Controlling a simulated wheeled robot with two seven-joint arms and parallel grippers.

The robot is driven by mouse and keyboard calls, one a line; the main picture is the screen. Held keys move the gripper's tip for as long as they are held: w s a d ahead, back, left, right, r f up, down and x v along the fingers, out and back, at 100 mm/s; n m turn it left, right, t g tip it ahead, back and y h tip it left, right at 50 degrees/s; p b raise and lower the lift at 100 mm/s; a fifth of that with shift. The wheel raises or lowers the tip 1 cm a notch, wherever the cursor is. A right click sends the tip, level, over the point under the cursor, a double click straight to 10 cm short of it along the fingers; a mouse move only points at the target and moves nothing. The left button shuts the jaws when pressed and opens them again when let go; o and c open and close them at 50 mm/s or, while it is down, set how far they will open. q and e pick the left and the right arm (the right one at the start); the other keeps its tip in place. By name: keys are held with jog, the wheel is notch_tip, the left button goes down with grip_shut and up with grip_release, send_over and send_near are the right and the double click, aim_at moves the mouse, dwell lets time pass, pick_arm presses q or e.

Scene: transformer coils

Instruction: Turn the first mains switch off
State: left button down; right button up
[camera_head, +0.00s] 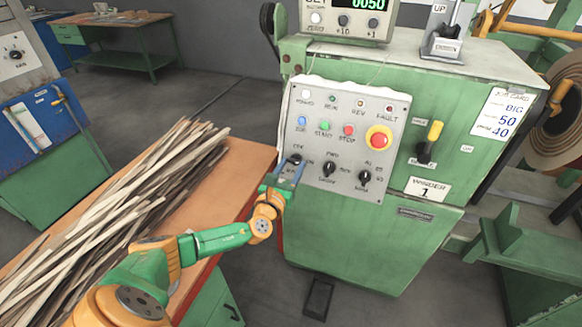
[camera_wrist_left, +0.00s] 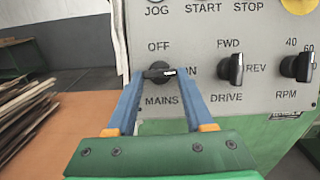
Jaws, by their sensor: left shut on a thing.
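The black mains switch (camera_head: 294,159) is at the left end of the lower row of knobs on the white control panel (camera_head: 320,215) of the green winder. In the left wrist view the mains switch (camera_wrist_left: 158,71) lies level, its white mark pointing right towards ON; OFF is printed above it. My left gripper (camera_head: 290,168) is shut on this knob, one blue finger on each side, as the left wrist view also shows (camera_wrist_left: 160,80). My right gripper is not in view.
To the right of the mains switch are the drive knob (camera_wrist_left: 232,68) and the RPM knob (camera_wrist_left: 299,66). Above are coloured buttons and a red emergency button (camera_head: 379,138). A brown table (camera_head: 235,175) with a heap of strips (camera_head: 120,205) stands on the left.

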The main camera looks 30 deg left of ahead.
pick_arm(q)
jog(key=n+y, duration=0.1)
jog(key=n, duration=0.2)
jog(key=n+g+y, duration=0.1)
jog(key=n, duration=0.1)
jog(key=shift+d+r+n, duration=0.1)
jog(key=shift+d+n, duration=0.1)
jog(key=shift+n, duration=0.2)
jog(key=n+g+y, duration=0.1)
jog(key=n, duration=0.1)
jog(key=n+p, duration=0.1)
jog(key=n, duration=0.2)
jog(key=shift+w+d+r+g+y, duration=0.15)
jog(key=shift+d+g+y, duration=0.05)
jog(key=shift+g+y, duration=0.2)
jog(key=n, duration=0.1)
jog(key=n+g+p, duration=0.1)
jog(key=n, duration=0.1)
jog(key=n+g, duration=0.1)
jog(key=n, duration=0.1)
jog(key=shift+w+d+r+y, duration=0.1)
jog(key=shift+w+r+y, duration=0.05)
jog(key=shift+r+y, duration=0.15)
jog(key=shift+r+n+g+p, duration=0.1)
jog(key=shift+n+g+p, duration=0.75)
jog(key=shift+n, duration=1.35)
jog(key=shift+w, duration=0.1)
jog(key=shift+c, duration=1.4)
grip_release()
